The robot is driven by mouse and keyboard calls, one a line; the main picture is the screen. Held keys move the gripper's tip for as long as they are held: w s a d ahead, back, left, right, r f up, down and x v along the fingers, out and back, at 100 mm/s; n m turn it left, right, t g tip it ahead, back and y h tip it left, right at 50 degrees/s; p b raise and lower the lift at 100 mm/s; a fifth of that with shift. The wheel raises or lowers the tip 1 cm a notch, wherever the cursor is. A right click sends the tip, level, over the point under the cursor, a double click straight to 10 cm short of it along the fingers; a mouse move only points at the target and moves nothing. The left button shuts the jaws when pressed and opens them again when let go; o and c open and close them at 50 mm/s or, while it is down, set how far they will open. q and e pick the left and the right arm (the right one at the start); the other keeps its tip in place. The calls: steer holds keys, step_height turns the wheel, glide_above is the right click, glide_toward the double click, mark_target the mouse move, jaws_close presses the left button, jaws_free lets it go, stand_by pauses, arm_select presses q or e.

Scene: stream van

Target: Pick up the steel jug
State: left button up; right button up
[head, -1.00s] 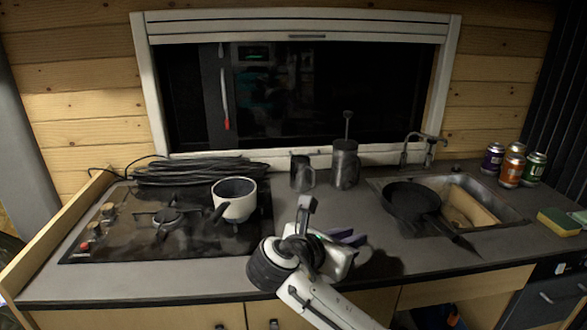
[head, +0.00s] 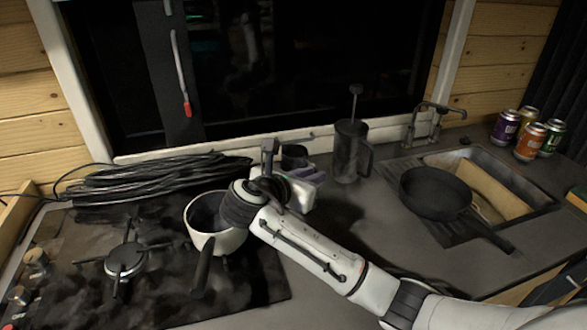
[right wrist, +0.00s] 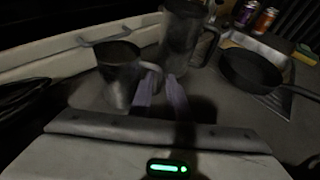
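The steel jug (right wrist: 119,78) stands on the grey counter in the right wrist view, its handle towards the right. In the head view only its dark upper part (head: 294,153) shows behind my right gripper (head: 308,175). In the right wrist view the two purple-grey fingers (right wrist: 161,95) are apart, with a gap between them. Their tips are close to the jug's handle, and the left finger overlaps it in the picture. I cannot tell whether they touch it. My left gripper is not in view.
A tall press pot with a plunger (head: 350,150) stands just right of the jug. A white saucepan (head: 215,225) sits on the hob, left of my arm. Coiled black cable (head: 150,180) lies behind it. A frying pan (head: 435,193) rests over the sink; several cans (head: 530,140) stand beyond.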

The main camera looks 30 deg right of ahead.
steer(key=shift+x, duration=3.15)
jaws_close()
